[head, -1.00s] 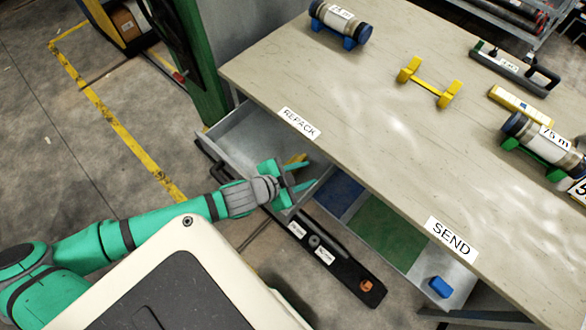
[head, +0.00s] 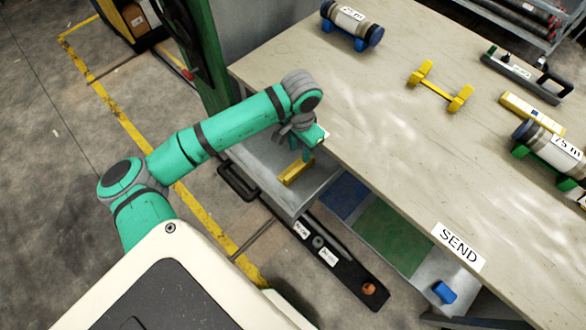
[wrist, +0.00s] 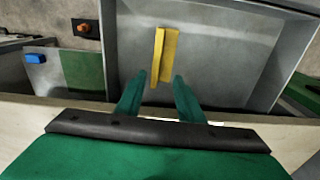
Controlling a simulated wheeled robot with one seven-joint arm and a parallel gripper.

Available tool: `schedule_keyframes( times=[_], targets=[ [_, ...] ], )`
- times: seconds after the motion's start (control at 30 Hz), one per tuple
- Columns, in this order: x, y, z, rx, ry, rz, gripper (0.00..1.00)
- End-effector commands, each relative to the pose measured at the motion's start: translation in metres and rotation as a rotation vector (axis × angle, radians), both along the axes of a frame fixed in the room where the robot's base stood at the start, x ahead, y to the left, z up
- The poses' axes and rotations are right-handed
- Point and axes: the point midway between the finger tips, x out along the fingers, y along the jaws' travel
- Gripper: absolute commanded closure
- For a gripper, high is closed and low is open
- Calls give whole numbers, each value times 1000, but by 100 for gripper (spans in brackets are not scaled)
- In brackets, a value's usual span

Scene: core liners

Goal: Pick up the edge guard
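The edge guard, a yellow angled strip (head: 296,171), lies in the open grey drawer (head: 262,160) under the table's front edge. In the wrist view the strip (wrist: 164,56) lies lengthwise on the bare drawer floor (wrist: 215,55). My gripper (head: 307,153) points down at the drawer, close to the table edge and beside the strip. In the wrist view my gripper (wrist: 158,78) is open and empty, with one green finger on each side of the strip's near end. The fingers appear above it, and I see no contact.
The table (head: 390,130) overhangs the drawer's back. A second drawer section with blue and green mats (head: 392,236) and a blue block (head: 444,292) is to the right. A black level-like bar (head: 340,265) lies in front.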

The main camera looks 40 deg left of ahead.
Motion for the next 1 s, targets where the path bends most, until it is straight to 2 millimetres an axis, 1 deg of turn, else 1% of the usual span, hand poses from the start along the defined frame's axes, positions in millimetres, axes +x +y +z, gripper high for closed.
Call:
schedule_keyframes(
  times=[0.07, 0.17, 0.5, 0.67, 0.77, 1.0],
  targets=[
    [-1, -3, 2, -7, 24, 2, 66],
    [-2, -4, -2, -10, 35, 2, 66],
    [-3, -4, -47, -10, 34, 2, 66],
    [-3, -5, -56, -8, 35, 1, 66],
    [-4, -6, -65, -9, 34, 1, 66],
    [-7, -9, -97, -9, 35, 2, 66]
  ],
)
